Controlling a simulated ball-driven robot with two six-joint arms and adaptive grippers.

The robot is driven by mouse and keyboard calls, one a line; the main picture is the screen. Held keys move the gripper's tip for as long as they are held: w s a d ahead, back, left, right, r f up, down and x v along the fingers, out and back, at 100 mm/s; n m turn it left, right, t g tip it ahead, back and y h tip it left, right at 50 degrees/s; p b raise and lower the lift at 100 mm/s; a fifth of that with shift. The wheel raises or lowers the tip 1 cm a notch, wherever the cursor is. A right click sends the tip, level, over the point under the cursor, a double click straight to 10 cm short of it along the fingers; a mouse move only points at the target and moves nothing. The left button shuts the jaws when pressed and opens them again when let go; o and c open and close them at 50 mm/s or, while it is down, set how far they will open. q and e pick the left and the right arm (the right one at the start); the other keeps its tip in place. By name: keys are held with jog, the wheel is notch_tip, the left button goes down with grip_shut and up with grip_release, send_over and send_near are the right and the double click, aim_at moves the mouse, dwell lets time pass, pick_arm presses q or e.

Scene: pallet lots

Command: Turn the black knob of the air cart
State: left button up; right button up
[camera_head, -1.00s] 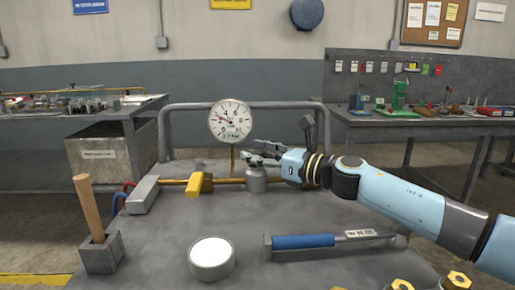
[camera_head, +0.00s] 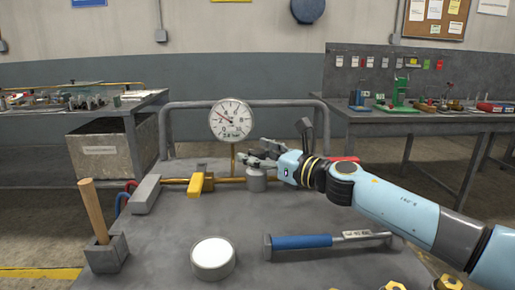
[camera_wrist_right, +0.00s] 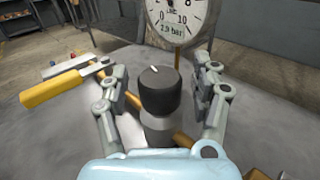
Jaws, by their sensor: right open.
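The black knob (camera_wrist_right: 160,90) stands upright in the right wrist view, a white mark on its top, above a grey regulator body (camera_wrist_right: 158,128). The body also shows in the head view (camera_head: 257,181), where my gripper covers the knob. My right gripper (camera_wrist_right: 163,76) is open, with one finger on each side of the knob and visible gaps between. It also shows in the head view (camera_head: 257,158). The round white pressure gauge (camera_head: 231,119) stands just behind; its display seems to read 2.9 bar in the wrist view. My left gripper is not in view.
On the grey cart top (camera_head: 180,225) are a yellow lever (camera_head: 196,185) on a brass pipe, a white round disc (camera_head: 213,257), a blue-handled wrench (camera_head: 302,241) and a wooden handle (camera_head: 93,210) in a grey holder. A grey rail (camera_head: 180,105) runs behind.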

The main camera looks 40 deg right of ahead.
aim_at(258, 151)
jog(key=shift+r, duration=4.95)
